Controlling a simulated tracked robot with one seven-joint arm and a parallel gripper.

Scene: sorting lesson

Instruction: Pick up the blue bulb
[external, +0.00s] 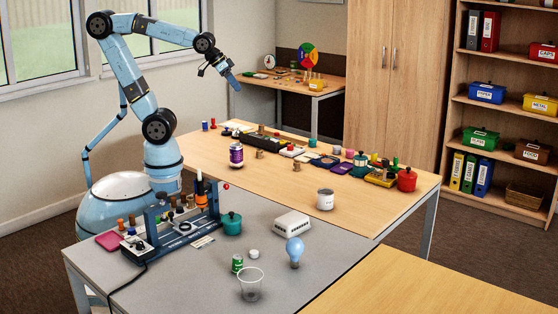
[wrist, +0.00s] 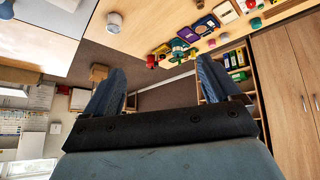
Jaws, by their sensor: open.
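The blue bulb (external: 295,250) stands upright on the grey table (external: 215,275) near its right edge, in the external view. It is light blue with a pale base. My gripper (external: 236,85) is high in the air above the far part of the wooden table, well away from the bulb. In the wrist view my gripper (wrist: 160,92) shows two blue fingers spread wide with nothing between them. I cannot make out the bulb in the wrist view.
A teal pot (external: 231,223) and a dark rack (external: 182,228) stand left. The wooden table (external: 280,197) holds many small items.

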